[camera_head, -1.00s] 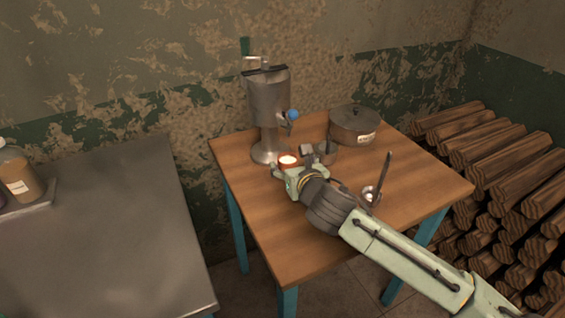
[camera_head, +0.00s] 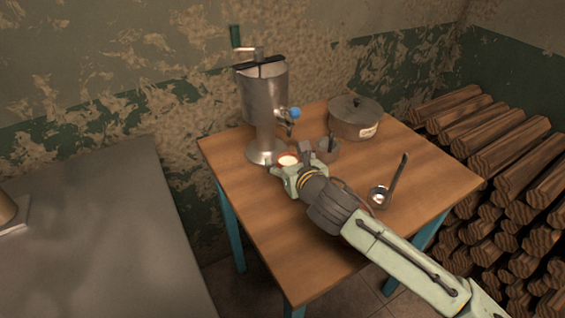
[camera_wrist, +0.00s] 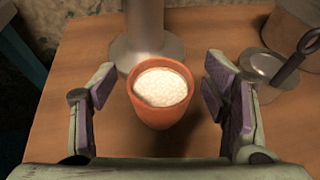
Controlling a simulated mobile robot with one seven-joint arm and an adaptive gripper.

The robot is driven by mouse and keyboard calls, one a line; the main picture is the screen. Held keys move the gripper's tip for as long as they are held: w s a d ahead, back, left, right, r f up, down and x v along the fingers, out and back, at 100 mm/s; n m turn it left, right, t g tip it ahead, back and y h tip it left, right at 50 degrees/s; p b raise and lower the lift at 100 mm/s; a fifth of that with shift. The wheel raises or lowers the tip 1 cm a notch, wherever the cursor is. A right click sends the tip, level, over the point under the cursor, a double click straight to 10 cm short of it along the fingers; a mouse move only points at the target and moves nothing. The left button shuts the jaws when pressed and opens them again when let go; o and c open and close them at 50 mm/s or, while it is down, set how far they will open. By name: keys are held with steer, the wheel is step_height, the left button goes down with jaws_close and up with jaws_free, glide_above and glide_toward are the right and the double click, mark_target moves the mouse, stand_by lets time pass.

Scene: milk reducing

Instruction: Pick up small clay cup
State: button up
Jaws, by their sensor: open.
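The small clay cup (camera_wrist: 163,108) is orange-brown and holds a white, frothy-looking content. It stands upright on the wooden table (camera_head: 250,200). In the head view the cup (camera_head: 287,161) shows only in part beyond my gripper (camera_head: 291,172). In the wrist view my gripper (camera_wrist: 164,105) is open, with one purple-padded finger on each side of the cup. Gaps show between both fingers and the cup, so neither touches it.
A metal separator (camera_head: 263,105) with a crank and blue knob stands just behind the cup. A small metal cup (camera_head: 327,150), a lidded pot (camera_head: 354,118) and a ladle (camera_head: 380,196) are to the right. Stacked logs (camera_head: 500,150) lie beyond the table.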

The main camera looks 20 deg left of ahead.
steer(key=shift+w, duration=0.1)
steer(key=shift+c, duration=0.5)
steer(key=c, duration=1.4)
